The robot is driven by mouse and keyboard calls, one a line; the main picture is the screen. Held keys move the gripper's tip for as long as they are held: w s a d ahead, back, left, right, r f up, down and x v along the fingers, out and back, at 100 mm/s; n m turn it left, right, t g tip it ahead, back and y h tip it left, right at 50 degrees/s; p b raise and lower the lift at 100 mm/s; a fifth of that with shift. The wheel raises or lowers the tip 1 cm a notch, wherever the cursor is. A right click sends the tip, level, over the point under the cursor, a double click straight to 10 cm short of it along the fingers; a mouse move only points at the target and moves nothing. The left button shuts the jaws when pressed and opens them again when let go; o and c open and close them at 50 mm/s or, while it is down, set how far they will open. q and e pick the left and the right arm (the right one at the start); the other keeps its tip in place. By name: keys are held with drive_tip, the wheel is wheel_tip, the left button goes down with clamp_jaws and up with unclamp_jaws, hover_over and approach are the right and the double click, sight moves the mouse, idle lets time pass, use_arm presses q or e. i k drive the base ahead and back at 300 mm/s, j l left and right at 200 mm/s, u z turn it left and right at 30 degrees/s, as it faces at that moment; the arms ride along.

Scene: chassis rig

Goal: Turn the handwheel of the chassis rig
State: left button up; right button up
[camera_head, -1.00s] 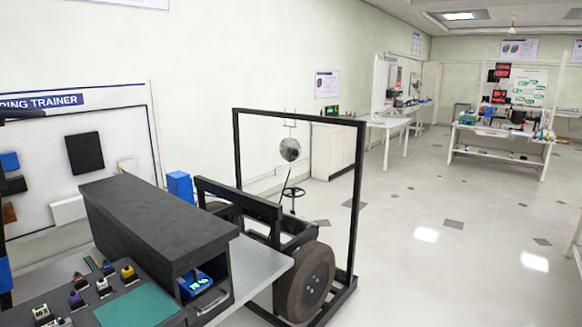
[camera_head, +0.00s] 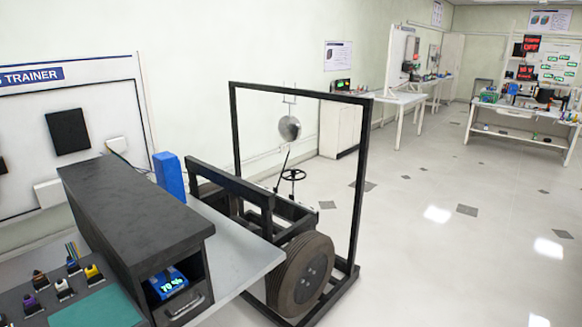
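The chassis rig (camera_head: 366,185) is a black upright frame with dark tyres (camera_head: 303,273) at its base, standing to the right of a bench. Its handwheel (camera_head: 293,174) is a small black ring on a thin post, seen through the frame at the far side. A black lever (camera_head: 281,172) leans just left of the handwheel. A round silver disc (camera_head: 289,128) hangs above it. Neither of my grippers is in view, and nothing touches the handwheel.
The bench (camera_head: 238,255) at the front left carries a black box with a blue display (camera_head: 167,283) and several coloured switches (camera_head: 64,287). A trainer board (camera_head: 70,140) stands behind. The tiled floor (camera_head: 430,260) right of the rig is free. Tables (camera_head: 520,118) stand far back.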

sight(293, 171)
drive_tip(key=i+l+z, duration=0.35)
drive_tip(key=i, duration=0.15)
drive_tip(key=i+l+z, duration=0.15)
drive_tip(key=i+z, duration=0.2)
drive_tip(key=i, duration=0.15)
drive_tip(key=i+z, duration=0.3)
drive_tip(key=i, duration=0.2)
